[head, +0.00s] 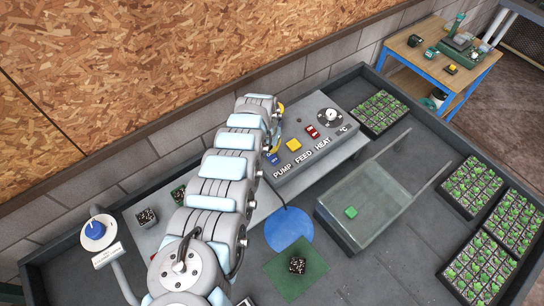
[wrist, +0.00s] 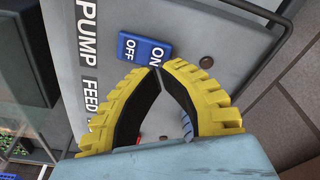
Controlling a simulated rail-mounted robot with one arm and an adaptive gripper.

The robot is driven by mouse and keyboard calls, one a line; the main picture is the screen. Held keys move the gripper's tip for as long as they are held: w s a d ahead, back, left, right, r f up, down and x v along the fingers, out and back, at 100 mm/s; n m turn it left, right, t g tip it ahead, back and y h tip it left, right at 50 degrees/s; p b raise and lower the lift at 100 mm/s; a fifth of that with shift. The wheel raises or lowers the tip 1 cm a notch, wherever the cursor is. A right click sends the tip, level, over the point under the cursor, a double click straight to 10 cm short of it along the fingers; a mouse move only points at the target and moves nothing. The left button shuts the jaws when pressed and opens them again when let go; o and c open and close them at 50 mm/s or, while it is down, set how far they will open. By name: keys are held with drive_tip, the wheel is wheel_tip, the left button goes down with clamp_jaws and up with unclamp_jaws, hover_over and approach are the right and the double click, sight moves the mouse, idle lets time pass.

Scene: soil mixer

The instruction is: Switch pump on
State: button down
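The blue pump rocker switch (wrist: 145,50), marked ON and OFF, sits on the grey control panel (wrist: 205,20) beside the word PUMP. It also shows in the head view (head: 271,158) at the panel's near left end. I cannot tell which side is pressed in. My gripper (wrist: 157,68) has yellow fingers with dark inner pads. Its tips meet with nothing between them, right at the switch's lower edge near the ON end. I cannot tell whether they touch it. In the head view my arm mostly hides the gripper; a bit of yellow shows behind the arm.
A yellow feed button (head: 293,145), a red heat switch (head: 312,132) and a temperature dial (head: 331,118) sit farther along the panel. A clear bin (head: 372,205) stands to its right. Seedling trays (head: 473,186) line the right side. The wall is close behind the panel.

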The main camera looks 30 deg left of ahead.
sight(269, 153)
drive_tip(key=shift+f+b, duration=1.25)
drive_tip(key=shift+f, duration=0.5)
idle(1.2)
drive_tip(key=shift+r+p, duration=3.55)
drive_tip(key=shift+p, duration=0.15)
